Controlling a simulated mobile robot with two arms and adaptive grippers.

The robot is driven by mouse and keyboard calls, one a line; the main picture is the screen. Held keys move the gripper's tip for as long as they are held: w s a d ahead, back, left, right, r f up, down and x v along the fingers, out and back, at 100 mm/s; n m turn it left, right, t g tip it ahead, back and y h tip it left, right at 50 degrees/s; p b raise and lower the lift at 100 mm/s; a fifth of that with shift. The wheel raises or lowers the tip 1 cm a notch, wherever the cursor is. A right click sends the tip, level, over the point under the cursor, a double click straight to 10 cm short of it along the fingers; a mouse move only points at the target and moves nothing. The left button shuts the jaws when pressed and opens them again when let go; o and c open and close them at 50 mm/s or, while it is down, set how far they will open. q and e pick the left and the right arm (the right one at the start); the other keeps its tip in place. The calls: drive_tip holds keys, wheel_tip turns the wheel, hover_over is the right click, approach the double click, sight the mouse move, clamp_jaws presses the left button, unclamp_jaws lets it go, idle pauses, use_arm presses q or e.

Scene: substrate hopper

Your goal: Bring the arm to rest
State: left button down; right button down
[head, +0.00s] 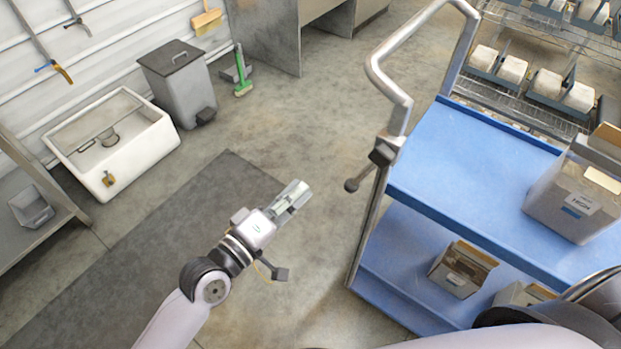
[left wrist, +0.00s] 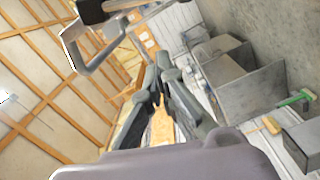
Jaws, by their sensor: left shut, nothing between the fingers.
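My left arm comes in from the bottom left of the head view. Its gripper (head: 294,197) is over open floor, left of the blue cart (head: 440,155), and touches nothing. In the left wrist view the gripper's fingers (left wrist: 163,75) point away from the camera, with nothing held between them. My right gripper is not in view; only part of an arm of mine shows at the bottom right of the head view.
A white sink (head: 140,155), a grey pedal bin (head: 180,85) and a green brush (head: 241,75) stand by the wall. Floor around the gripper is clear.

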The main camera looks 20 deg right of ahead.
use_arm(q)
drive_tip(key=shift+s+a, duration=0.3)
drive_tip(key=shift+a, duration=0.15)
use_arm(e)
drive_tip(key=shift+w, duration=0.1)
